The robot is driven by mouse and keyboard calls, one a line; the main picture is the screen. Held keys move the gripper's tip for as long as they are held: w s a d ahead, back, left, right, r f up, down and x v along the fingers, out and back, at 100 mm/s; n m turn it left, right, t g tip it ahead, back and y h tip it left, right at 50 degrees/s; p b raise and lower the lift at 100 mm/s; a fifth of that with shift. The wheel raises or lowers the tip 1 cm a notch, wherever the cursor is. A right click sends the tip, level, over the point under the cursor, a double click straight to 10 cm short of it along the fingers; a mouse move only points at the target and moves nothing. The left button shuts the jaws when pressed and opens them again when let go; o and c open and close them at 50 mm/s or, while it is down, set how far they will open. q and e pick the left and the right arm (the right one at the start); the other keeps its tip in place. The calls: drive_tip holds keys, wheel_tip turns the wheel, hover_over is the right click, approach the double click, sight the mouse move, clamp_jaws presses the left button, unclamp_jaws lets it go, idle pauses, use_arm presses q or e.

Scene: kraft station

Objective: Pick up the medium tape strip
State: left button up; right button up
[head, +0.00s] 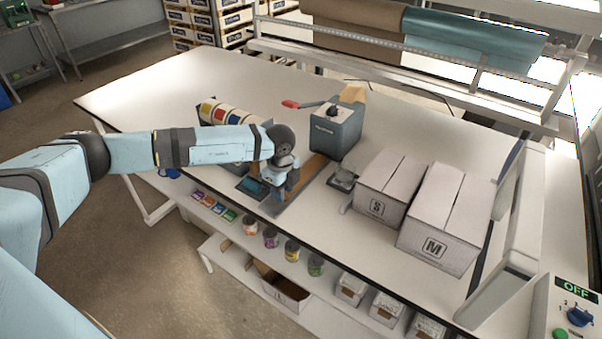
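The grey tape dispenser (337,130) with a red-tipped lever stands near the middle of the table. A narrow brown strip (313,168), which looks like the paper tape, runs from its front toward the table's front edge. My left gripper (280,194) points down over the front edge, just left of the strip's near end. The wrist hides part of this area, and I cannot tell if the fingers touch the strip or how far apart they are. The strip's length is unclear. My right gripper is out of view.
Closed boxes marked S (376,208) and M (433,247) stand right of the dispenser. Coloured rolls (228,113) lie behind my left forearm. The back left of the table (160,90) is clear.

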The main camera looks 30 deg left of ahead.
use_arm(q)
drive_tip(key=shift+f, duration=0.75)
clamp_jaws()
drive_tip(key=shift+r, duration=0.1)
